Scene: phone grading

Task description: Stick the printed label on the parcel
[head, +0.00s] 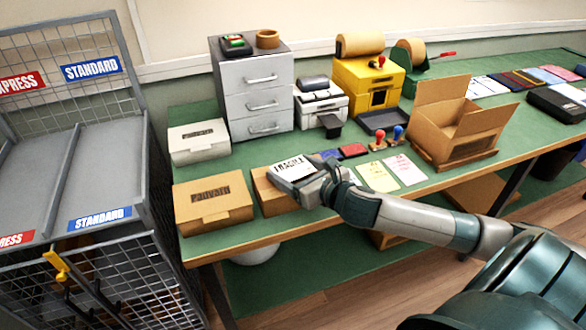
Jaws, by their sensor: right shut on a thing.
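My right gripper (296,181) reaches in from the right and is shut on the printed label (291,166), a white sheet reading "FRAGILE". The label is at the top of a plain brown parcel (267,199) near the table's front edge. I cannot tell whether the label touches it. The gripper hides much of this parcel. A brown box marked "Pauvard" (213,206) stands just left of it. A white box (199,143) with dark print is behind. My left gripper is not in view.
A grey drawer unit (256,105), white printer (318,107) and yellow machine (366,90) stand at the back of the green table (275,150). Stamps (379,141), paper sheets (405,169) and an open carton (450,135) lie right. A wire cage rack (75,150) stands left.

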